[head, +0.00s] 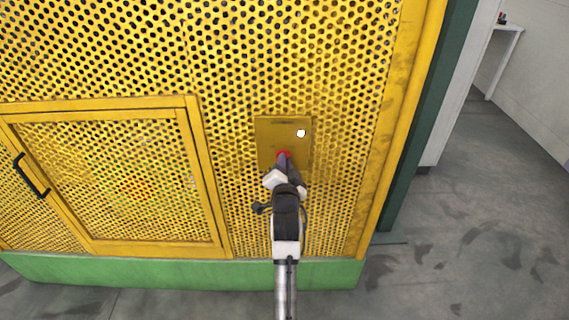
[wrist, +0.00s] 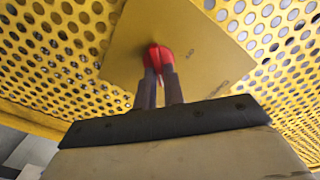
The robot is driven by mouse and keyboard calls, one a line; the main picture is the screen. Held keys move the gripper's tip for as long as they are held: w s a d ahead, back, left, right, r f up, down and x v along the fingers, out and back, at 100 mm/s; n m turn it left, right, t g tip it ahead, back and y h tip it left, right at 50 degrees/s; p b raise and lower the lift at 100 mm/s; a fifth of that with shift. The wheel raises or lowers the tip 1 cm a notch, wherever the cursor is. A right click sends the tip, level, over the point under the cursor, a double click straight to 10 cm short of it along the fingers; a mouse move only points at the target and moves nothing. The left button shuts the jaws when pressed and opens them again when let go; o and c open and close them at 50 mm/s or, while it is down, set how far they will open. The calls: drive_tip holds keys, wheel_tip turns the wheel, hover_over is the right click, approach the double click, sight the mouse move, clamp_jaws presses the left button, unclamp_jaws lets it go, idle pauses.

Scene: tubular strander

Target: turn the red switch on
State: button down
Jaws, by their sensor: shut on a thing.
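The red switch (head: 284,154) sits on the lower part of a plain yellow plate (head: 268,132) on the perforated yellow guard. In the wrist view the red switch (wrist: 165,53) shows between and just beyond my fingertips. My gripper (head: 283,163) is at the plate, its fingers close together and shut on the red switch. The wrist view also shows my gripper (wrist: 160,72) with both dark fingers touching the red part. The fingers hide part of the switch, and its exact setting is hard to tell.
A white round knob or lamp (head: 301,133) is on the plate, up and right of the switch. A framed yellow door (head: 110,180) with a black handle (head: 31,175) is to the left. A green base (head: 180,272) runs below. Grey floor (head: 470,240) is clear at right.

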idle(0.5)
drive_tip(key=c, duration=1.5)
unclamp_jaws()
drive_tip(key=shift+s, duration=0.15)
drive_tip(key=s+b, duration=0.3)
drive_tip(key=s, duration=1)
drive_tip(key=shift+s, duration=0.3)
